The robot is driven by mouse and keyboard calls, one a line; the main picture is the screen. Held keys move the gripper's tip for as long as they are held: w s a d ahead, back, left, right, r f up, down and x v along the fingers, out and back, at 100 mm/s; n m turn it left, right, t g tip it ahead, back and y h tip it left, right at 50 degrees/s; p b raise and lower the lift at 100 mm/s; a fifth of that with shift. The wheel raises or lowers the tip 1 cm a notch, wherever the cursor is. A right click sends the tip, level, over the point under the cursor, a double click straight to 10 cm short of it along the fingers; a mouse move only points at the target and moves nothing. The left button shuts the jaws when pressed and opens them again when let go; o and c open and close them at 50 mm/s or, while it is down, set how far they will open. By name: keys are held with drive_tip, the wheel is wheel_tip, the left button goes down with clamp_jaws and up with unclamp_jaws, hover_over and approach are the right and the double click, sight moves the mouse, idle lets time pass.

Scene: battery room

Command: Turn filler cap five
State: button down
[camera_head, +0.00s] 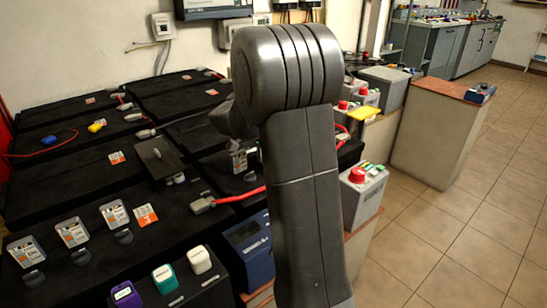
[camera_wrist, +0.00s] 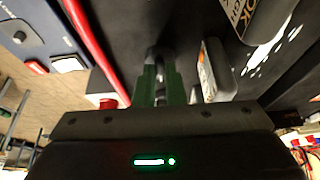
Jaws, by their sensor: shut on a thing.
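A row of dark filler caps, each near a tilted label tag, runs along the black batteries in the head view; one is the cap at the front left (camera_head: 34,278), another the third cap (camera_head: 124,237). In the wrist view my gripper (camera_wrist: 160,82) is shut on a dark filler cap (camera_wrist: 155,54), of which only a small part shows between and beyond the greenish fingers. A white and orange tag (camera_wrist: 207,75) stands close to the right of the fingers. In the head view my arm hides the gripper's fingertips. I cannot read the cap's number.
A red cable (camera_head: 240,196) crosses the battery; it also runs left of the fingers in the wrist view (camera_wrist: 92,40). A grey box with a red button (camera_head: 361,200) stands right of my arm. Purple, teal and white small blocks (camera_head: 163,278) sit at the front. Tiled floor (camera_head: 470,210) is clear.

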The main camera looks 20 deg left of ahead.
idle(0.4)
drive_tip(key=c, duration=1.5)
unclamp_jaws()
drive_tip(key=p+v, duration=0.3)
drive_tip(key=v, duration=1.1)
drive_tip(key=shift+p, duration=0.3)
drive_tip(key=shift+w+f, duration=0.1)
drive_tip(key=shift+w, duration=0.05)
drive_tip(key=b+x, duration=0.3)
drive_tip(key=x, duration=1)
drive_tip(key=shift+d+f+b, duration=0.1)
drive_tip(key=shift+f+b, duration=0.2)
drive_tip(key=shift+f, duration=0.1)
drive_tip(key=shift+r, duration=0.1)
